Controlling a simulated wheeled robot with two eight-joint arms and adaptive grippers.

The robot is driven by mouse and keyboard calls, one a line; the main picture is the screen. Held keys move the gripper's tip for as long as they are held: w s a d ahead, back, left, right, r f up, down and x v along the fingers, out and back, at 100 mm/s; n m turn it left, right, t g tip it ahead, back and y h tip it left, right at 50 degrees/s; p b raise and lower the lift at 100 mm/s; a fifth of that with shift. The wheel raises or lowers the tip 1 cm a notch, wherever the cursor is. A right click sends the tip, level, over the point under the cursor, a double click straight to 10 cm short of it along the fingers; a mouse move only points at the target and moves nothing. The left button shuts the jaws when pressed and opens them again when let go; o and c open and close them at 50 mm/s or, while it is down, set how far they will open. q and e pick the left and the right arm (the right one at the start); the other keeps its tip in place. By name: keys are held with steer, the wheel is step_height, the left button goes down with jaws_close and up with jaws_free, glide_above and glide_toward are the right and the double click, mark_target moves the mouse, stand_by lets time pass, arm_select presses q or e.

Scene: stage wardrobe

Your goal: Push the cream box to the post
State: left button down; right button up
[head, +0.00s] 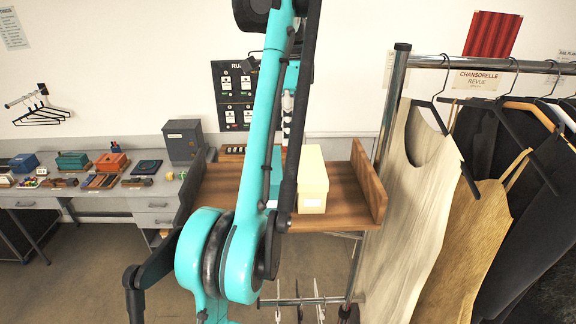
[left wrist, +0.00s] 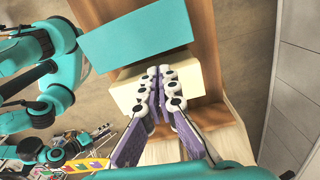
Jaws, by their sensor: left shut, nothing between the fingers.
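The cream box (head: 313,182) stands upright on the brown wooden shelf (head: 341,207), to the right of a teal box (head: 277,172) partly hidden by my arm. In the left wrist view, the cream box (left wrist: 187,78) lies beyond my left gripper (left wrist: 160,74), with the teal box (left wrist: 135,38) behind it. The fingers are shut and empty. Their tips overlap the cream box in the picture; I cannot tell whether they touch it. A chrome rack post (head: 391,108) stands right of the shelf. I cannot tell if this is the named post. My right gripper is not clearly visible.
The shelf has a raised right side wall (head: 369,180) and bare wood right of the cream box. Garments (head: 418,210) hang at the right. A grey bench (head: 110,202) with small boxes and a grey case (head: 184,141) is at the left.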

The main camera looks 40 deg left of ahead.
arm_select(q)
steer(key=f, duration=0.2)
steer(key=f+b, duration=0.1)
steer(key=f, duration=0.5)
steer(key=shift+s+d+f+b, duration=0.2)
steer(key=shift+s+d+b, duration=0.05)
steer(key=shift+b, duration=0.1)
steer(key=shift+s+f, duration=0.1)
steer(key=shift+f, duration=0.15)
steer(key=shift+s+d+f, duration=0.1)
steer(key=shift+s+d, duration=0.1)
steer(key=shift+d, duration=0.05)
arm_select(e)
steer(key=shift+s+d+f, duration=0.2)
steer(key=shift+f, duration=0.3)
steer(key=shift+s+d+f, duration=0.15)
steer(key=shift+s+f, duration=0.05)
steer(key=shift+f, duration=0.3)
arm_select(q)
steer(key=shift+w+a, duration=0.15)
arm_select(e)
steer(key=shift+w+a, duration=0.1)
